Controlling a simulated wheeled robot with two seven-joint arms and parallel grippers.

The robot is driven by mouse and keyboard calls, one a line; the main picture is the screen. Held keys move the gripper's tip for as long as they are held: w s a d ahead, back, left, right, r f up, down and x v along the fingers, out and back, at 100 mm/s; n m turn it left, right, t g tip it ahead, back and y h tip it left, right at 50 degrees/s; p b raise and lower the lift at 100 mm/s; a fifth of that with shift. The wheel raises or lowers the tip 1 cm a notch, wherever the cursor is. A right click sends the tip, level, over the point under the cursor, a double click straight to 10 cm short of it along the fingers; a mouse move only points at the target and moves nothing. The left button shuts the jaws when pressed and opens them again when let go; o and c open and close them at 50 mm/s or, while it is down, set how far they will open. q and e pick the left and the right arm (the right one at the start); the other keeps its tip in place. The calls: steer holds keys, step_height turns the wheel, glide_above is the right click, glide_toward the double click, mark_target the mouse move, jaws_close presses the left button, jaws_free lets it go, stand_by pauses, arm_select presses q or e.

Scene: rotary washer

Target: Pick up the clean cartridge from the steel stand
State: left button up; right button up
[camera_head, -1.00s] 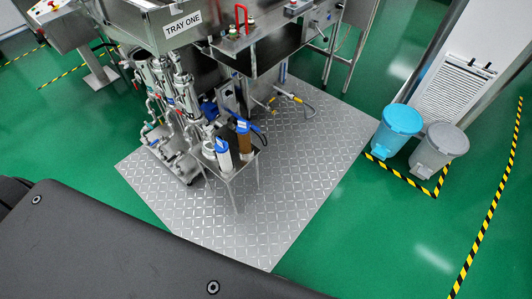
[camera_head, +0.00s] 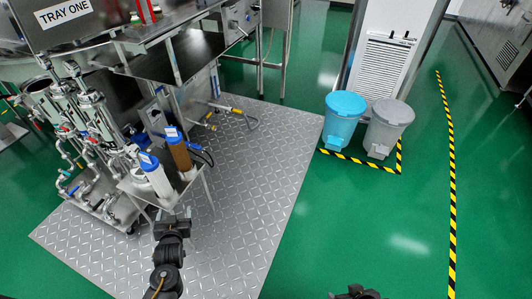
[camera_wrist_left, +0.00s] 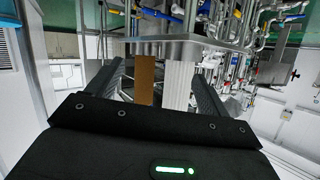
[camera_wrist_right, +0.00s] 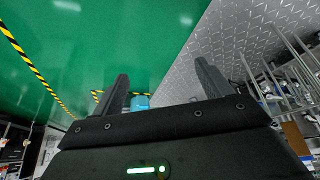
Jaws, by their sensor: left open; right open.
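The steel stand (camera_head: 139,190) is a small plate on legs in front of the piping. A white, clean-looking cartridge (camera_head: 158,180) with a blue cap stands upright on it. A brown cartridge (camera_head: 180,156) with a blue cap stands beside it. My left gripper (camera_head: 172,217) is open and empty, just in front of the stand. In the left wrist view, which appears inverted, the white cartridge (camera_wrist_left: 180,86) and brown cartridge (camera_wrist_left: 145,80) show beyond the open fingers (camera_wrist_left: 157,72). My right gripper (camera_head: 355,292) is at the bottom edge; its fingers (camera_wrist_right: 163,78) are open and empty.
Piping and cylinders (camera_head: 92,120) stand directly left of the stand, and a steel machine labelled TRAY ONE (camera_head: 65,13) rises behind. A blue bin (camera_head: 343,118) and a grey bin (camera_head: 386,126) stand right. The tread-plate floor (camera_head: 245,190) right of the stand is clear.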

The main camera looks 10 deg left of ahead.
mark_target(155, 179)
arm_select(q)
steer(key=w+a+r+n+t+y+b, duration=0.1)
steer(key=w+a+r+b, duration=0.1)
steer(key=r, duration=0.1)
steer(key=w+a+r+n+t+y+b, duration=0.1)
steer(key=w+a+r+b, duration=0.1)
steer(key=r, duration=0.1)
steer(key=w+a+r+n+y+b, duration=0.1)
steer(key=w+a+r+b, duration=0.1)
steer(key=a+r, duration=0.1)
steer(key=shift+w+r+t, duration=0.1)
steer(key=shift+w+t, duration=0.3)
steer(key=shift+r+b+x, duration=0.2)
steer(key=shift+b+x, duration=0.5)
steer(key=shift+x, duration=1.9)
steer(key=shift+w+a, duration=0.15)
steer(key=shift+w, duration=0.15)
arm_select(e)
steer(key=w+a+r+t+y, duration=0.1)
steer(key=w+a+r+t, duration=0.1)
steer(key=r, duration=0.3)
steer(key=w+a+r+n+t+y, duration=0.1)
steer(key=w+a+r+t, duration=0.1)
steer(key=r, duration=0.4)
steer(key=shift+w+a+r+t+y, duration=0.25)
steer(key=shift+w+a+t, duration=0.2)
steer(key=shift+t, duration=0.55)
